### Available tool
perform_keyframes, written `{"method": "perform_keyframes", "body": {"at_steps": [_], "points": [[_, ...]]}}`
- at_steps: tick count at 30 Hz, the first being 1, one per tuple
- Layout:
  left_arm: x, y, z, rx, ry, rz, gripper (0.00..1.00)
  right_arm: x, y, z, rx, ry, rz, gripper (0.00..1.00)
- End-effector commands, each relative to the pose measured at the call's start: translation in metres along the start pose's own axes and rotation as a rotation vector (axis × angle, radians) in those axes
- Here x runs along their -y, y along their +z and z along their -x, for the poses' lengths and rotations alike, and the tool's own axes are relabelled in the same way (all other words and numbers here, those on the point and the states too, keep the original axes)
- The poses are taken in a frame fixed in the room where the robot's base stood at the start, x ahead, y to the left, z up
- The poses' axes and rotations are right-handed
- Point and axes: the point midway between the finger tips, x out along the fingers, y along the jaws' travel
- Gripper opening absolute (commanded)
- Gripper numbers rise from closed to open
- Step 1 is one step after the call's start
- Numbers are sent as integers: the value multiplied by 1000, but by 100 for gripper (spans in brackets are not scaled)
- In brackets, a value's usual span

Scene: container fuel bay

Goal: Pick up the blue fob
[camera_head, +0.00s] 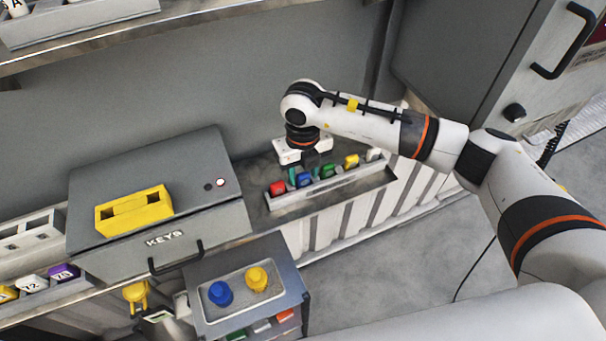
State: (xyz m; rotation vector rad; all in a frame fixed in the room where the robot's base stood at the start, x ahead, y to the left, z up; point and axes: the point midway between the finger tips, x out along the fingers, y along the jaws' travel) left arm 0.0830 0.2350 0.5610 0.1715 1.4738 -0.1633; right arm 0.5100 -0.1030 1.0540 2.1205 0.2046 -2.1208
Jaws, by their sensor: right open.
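The blue fob (304,180) sits in a grey tray (345,188) on the shelf, in a row with a red fob (277,188), a green fob (328,171), a yellow fob (351,161) and a white one (374,154). My right gripper (303,170) points down over the blue fob, with its jaws open. The fingertips are small and partly hidden by the gripper body, so I cannot tell whether they touch the fob. My left gripper is not in view.
A grey KEYS box (210,225) with a yellow block (134,210) on its lid stands left of the tray. In front, a small cabinet (292,281) carries a blue knob (220,293) and a yellow knob (257,279). A grey door cabinet (450,50) stands at right.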

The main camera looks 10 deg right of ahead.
Motion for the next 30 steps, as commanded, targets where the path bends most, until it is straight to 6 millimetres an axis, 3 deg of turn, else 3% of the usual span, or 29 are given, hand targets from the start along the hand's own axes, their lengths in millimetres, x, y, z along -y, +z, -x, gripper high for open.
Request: {"method": "perform_keyframes", "body": {"at_steps": [10,16,25,30], "points": [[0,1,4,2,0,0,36,0,0,-11,-1,0,1,42],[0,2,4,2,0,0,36,0,0,-11,-1,0,1,9],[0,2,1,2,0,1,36,0,0,-7,-3,0,1,9],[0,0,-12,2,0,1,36,0,-1,17,-7,-1,2,9]]}}
